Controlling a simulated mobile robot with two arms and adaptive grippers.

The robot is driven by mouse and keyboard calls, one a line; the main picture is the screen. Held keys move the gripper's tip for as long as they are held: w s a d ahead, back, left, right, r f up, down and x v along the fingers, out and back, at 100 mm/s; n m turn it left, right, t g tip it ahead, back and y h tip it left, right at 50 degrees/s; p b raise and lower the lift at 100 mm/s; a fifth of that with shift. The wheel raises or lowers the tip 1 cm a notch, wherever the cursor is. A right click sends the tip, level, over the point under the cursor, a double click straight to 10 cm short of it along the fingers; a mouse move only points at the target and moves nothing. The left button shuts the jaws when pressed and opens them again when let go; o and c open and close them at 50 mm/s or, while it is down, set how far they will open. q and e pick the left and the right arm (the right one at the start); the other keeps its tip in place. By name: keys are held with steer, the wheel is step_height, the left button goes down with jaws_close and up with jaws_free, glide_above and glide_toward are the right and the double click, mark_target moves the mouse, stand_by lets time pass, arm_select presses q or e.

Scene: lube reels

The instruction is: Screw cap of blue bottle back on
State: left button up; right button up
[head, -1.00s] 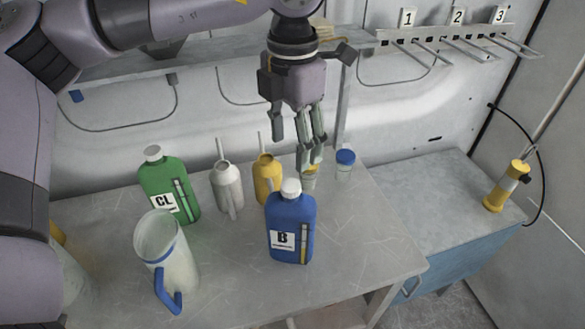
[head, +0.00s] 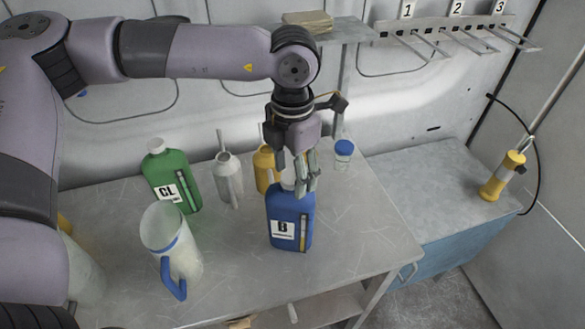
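The blue bottle (head: 290,217), labelled B, stands upright on the grey table. Its white cap (head: 287,182) sits at its neck, partly hidden behind my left gripper's fingers; whether it is threaded on cannot be told. My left gripper (head: 294,172) is over the bottle top, pointing down. Its fingers are apart, with one side at the right of the cap and the other finger above and to the left. I cannot tell whether they touch the cap. My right gripper is not in view.
A green bottle (head: 170,178) labelled CL, a grey can (head: 229,180) and a yellow can (head: 264,168) stand left of the blue bottle. A clear jug (head: 172,245) is in front. A blue-lidded jar (head: 343,153) stands at back right. The table's right side is clear.

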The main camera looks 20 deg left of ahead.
arm_select(q)
steer(key=c, duration=1)
steer(key=m, duration=0.1)
steer(key=m+b, duration=0.1)
steer(key=shift+f+m, duration=0.2)
steer(key=shift+m, duration=0.1)
steer(key=shift+m+b, duration=0.55)
steer(key=shift+m, duration=0.45)
steer(key=shift+r+m, duration=0.15)
steer(key=shift+m, duration=0.15)
steer(key=shift+d, duration=0.1)
steer(key=shift+m+b, duration=0.35)
steer(key=shift+m, duration=0.15)
steer(key=m+b, duration=0.1)
steer(key=m, duration=0.1)
steer(key=shift+s+m, duration=0.1)
steer(key=shift+m, duration=1)
